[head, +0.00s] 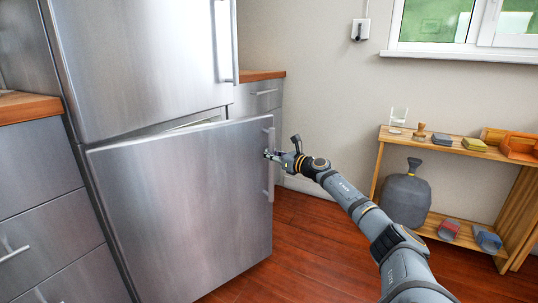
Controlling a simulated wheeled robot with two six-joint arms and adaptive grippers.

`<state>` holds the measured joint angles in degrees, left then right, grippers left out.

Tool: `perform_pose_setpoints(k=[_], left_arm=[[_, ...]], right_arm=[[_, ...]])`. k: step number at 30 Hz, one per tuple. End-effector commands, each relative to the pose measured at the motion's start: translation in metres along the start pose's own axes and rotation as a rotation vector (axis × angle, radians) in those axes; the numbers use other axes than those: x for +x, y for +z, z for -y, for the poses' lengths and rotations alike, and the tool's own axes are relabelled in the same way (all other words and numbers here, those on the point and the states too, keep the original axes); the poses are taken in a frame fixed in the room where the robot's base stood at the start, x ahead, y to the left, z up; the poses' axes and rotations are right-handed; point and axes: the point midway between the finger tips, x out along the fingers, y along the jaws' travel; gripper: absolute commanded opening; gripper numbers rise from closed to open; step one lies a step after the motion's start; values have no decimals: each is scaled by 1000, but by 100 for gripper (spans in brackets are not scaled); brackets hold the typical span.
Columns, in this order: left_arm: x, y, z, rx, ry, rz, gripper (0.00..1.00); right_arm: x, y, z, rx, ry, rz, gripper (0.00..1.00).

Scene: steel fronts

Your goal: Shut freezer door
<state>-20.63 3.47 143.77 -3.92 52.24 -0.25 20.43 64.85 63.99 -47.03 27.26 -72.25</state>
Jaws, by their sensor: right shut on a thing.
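The freezer door (180,215) is the lower steel door of the fridge-freezer. It stands ajar, swung out from the body, with a gap showing along its top edge. Its vertical bar handle (270,187) is at the door's right edge. My right gripper (271,155) is shut on this handle at about its middle. The arm reaches in from the lower right. The fingertips are small and partly hidden. The upper fridge door (140,60) is closed. My left gripper is out of view.
Steel drawers (45,215) with a wooden top stand at the left, and another counter (262,75) stands behind the fridge. The wooden floor (320,250) is clear.

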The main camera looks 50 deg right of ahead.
Motion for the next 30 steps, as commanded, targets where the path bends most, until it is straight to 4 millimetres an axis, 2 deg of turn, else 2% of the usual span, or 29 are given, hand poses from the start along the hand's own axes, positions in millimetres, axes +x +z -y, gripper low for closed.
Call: perform_pose_setpoints(k=[1,8,9,15,25,30], left_arm=[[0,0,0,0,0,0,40],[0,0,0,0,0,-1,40],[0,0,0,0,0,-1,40],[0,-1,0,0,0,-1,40],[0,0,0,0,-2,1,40],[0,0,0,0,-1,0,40]], right_arm=[[-2,1,6,-3,-17,1,0],[-2,2,6,-3,-17,1,0],[-2,2,7,-3,-18,1,20],[-1,1,5,-1,-13,2,44],[0,4,2,0,-7,2,44],[-1,29,3,-4,-8,4,44]])
